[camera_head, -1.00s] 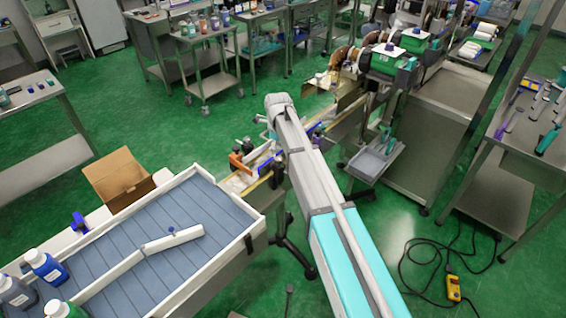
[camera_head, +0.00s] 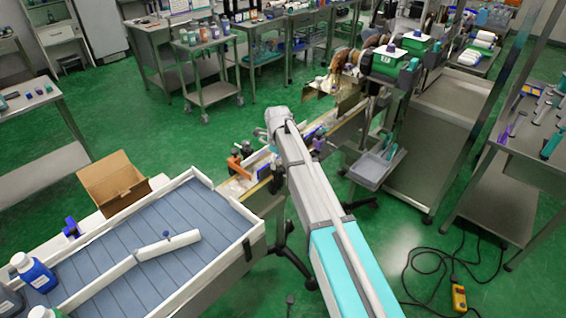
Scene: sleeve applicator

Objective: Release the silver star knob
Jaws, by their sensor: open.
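I cannot pick out the silver star knob in this view. My arm reaches from the bottom right up over the conveyor line, and its end by the line is hidden behind my own arm links. My gripper does not show, so its place relative to the knob cannot be seen. The sleeve applicator line (camera_head: 348,127) runs from the blue-grey tray table toward the machine with large reels (camera_head: 347,60) at the upper right. An orange part (camera_head: 239,168) is on the line just left of my arm.
A blue-grey table with white rims (camera_head: 182,215) fills the lower left, with bottles (camera_head: 38,274) at its left end. An open cardboard box (camera_head: 112,180) is behind it. A yellow device (camera_head: 459,297) with black cable lies on the green floor at the right. Steel tables stand around.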

